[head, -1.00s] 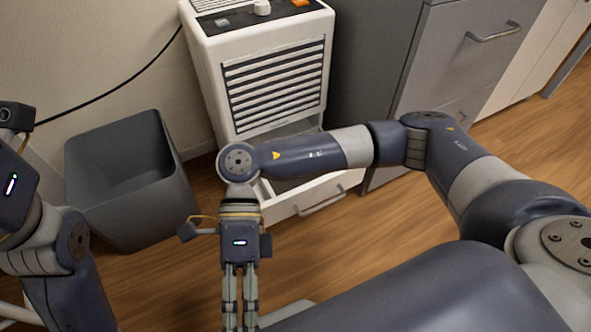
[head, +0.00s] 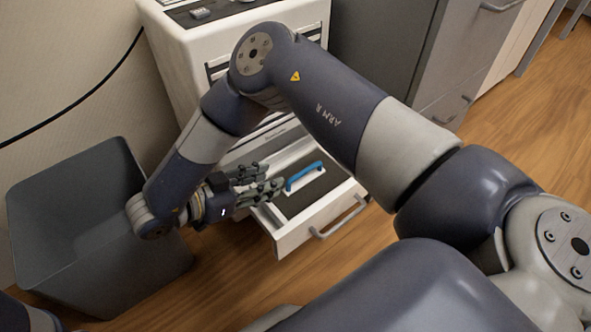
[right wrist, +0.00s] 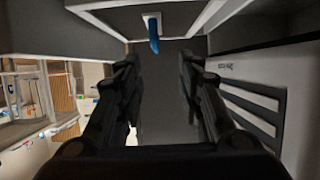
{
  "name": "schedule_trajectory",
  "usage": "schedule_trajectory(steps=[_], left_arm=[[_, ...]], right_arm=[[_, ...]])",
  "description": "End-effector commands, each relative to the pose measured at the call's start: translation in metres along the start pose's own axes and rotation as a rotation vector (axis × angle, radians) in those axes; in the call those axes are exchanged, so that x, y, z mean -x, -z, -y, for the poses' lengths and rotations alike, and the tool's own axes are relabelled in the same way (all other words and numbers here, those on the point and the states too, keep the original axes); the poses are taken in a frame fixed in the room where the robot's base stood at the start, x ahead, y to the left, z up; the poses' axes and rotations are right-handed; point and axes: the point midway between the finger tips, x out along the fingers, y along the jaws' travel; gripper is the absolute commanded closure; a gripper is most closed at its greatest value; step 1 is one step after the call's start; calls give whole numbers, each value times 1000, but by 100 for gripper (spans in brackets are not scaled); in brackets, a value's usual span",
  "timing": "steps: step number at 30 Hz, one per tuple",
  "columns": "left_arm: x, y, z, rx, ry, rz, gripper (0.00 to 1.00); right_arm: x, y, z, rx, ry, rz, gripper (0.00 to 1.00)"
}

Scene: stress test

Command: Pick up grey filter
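The grey filter (head: 322,185) lies in the open drawer (head: 291,239) of the white unit, a dark grey panel with a blue handle (head: 304,176) on top. My right gripper (head: 272,178) is at the drawer's left side, its fingers pointing right towards the handle. It is open and empty. In the right wrist view, the gripper (right wrist: 158,66) has a wide gap between its fingers, with the blue handle (right wrist: 154,36) beyond the tips and apart from them. My left gripper is out of view.
A grey bin (head: 75,225) stands on the floor to the left of the white unit (head: 180,60). Grey cabinets (head: 385,50) stand to the right. Wooden floor (head: 500,135) is clear at the right. A black cable runs along the wall.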

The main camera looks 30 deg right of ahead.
Motion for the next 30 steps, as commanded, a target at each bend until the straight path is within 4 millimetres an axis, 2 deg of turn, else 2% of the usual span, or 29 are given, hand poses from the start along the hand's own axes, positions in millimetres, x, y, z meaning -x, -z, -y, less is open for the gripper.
schedule_trajectory(steps=[1, 6, 13, 24, 30], left_arm=[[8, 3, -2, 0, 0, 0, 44], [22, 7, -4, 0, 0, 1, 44], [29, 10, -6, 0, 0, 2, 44], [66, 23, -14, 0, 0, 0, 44], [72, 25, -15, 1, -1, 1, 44]], right_arm=[[-11, -3, -1, 0, -5, 0, 66], [-37, -4, -1, 0, -6, 2, 66], [-51, -2, -2, 1, -5, 3, 66], [-89, -9, -6, 0, -7, 4, 66], [-99, -5, -5, 0, -4, 4, 66]])
